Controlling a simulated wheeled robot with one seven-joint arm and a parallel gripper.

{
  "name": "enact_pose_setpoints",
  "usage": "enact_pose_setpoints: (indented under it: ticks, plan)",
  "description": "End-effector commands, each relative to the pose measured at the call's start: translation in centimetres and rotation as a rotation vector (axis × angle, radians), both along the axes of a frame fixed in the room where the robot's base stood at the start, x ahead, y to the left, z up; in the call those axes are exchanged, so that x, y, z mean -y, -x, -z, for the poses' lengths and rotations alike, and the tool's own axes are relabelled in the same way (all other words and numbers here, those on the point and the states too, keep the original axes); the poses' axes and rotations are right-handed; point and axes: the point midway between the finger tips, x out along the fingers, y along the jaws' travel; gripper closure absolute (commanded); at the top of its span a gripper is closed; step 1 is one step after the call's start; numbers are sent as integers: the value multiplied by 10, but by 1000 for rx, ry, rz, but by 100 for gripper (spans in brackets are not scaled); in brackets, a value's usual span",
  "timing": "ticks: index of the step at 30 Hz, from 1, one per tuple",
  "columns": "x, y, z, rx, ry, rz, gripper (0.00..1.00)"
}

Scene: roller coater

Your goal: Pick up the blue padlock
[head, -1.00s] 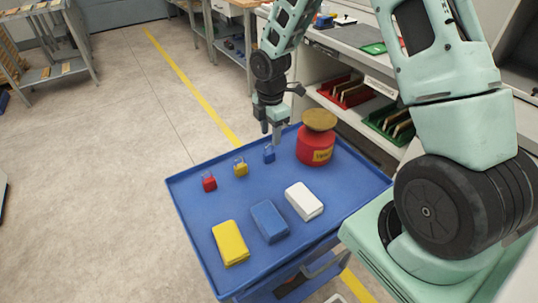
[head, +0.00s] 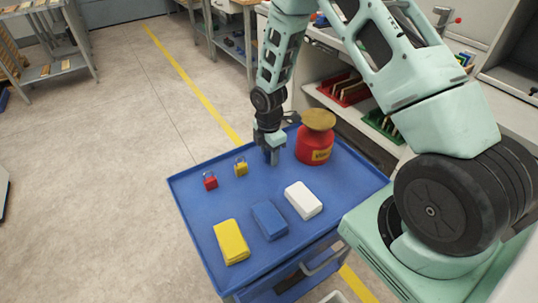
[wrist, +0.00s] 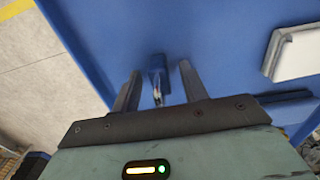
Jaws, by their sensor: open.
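The blue padlock (wrist: 157,67) stands on the blue tray top of a cart (head: 195,235). In the wrist view it lies between the two fingers of my gripper (wrist: 157,80), with its metal shackle toward the palm. The fingers are open, with a gap on each side of the padlock. In the head view my gripper (head: 270,158) is low over the tray and hides most of the padlock. A red padlock (head: 210,181) and a yellow padlock (head: 241,167) stand to the left.
A red container with a tan lid (head: 316,142) stands close to the right of my gripper. A yellow block (head: 231,242), a blue block (head: 269,220) and a white block (head: 303,200) lie nearer the front. The tray has a raised rim.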

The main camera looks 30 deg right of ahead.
Motion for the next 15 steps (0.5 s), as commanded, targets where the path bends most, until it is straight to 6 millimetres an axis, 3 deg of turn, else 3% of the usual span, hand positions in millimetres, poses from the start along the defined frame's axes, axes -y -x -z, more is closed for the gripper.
enact_pose_setpoints:
  ticks: [1, 6, 15]
  plan:
    - [0, 0, 0, 0, 0, 0, 56]
    - [0, 0, 0, 0, 0, 0, 100]
    - [0, 0, -1, 1, 0, 0, 100]
